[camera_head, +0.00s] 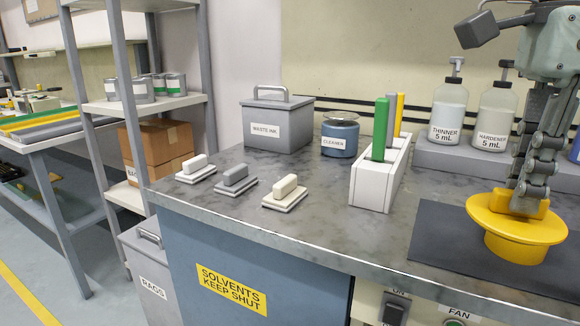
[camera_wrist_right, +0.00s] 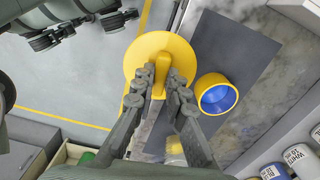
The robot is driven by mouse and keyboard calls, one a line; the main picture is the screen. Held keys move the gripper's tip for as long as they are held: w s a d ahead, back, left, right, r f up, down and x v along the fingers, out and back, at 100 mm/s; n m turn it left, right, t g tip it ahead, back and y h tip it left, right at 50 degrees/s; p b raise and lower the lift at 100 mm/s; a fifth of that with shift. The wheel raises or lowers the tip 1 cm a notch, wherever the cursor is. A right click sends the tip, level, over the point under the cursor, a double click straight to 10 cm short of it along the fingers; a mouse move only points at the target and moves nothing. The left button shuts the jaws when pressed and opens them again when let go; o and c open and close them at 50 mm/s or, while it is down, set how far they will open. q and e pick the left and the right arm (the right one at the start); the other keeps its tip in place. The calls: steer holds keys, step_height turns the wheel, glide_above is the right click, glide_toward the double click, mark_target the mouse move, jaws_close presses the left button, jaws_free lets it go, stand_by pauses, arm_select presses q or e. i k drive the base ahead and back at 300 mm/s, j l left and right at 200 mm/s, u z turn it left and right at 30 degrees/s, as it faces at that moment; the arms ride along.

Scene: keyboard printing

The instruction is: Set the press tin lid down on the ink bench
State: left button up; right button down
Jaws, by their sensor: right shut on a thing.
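The yellow press tin lid (camera_head: 496,214), a round disc with a bar handle, is held in my right gripper (camera_head: 524,202), which is shut on the handle. The lid also shows in the wrist view (camera_wrist_right: 142,62). The yellow tin (camera_head: 513,247) stands on a dark mat below the lid in the head view. In the wrist view the open tin (camera_wrist_right: 217,94), blue inside, is beside the lid and uncovered. The ink bench (camera_head: 325,225) has a mottled grey top. My left gripper (camera_wrist_right: 85,28) shows only in the wrist view, fingers apart and empty.
Three small handled blocks (camera_head: 236,181) stand on the bench at left. A white rack (camera_head: 379,182) holds coloured strips. Behind are the waste ink box (camera_head: 277,124), cleaner jar (camera_head: 340,136) and thinner (camera_head: 447,112) and hardener (camera_head: 492,118) bottles. Bare bench lies left of the mat (camera_head: 450,240).

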mark_target(281, 172)
steer(key=i+j+z, duration=0.15)
steer(key=j, duration=0.75)
steer(key=i+j+z, duration=0.2)
steer(key=j, duration=0.75)
steer(key=j+z, duration=0.15)
steer(key=j, duration=0.8)
steer(key=i+j, duration=0.1)
steer(key=i, duration=0.45)
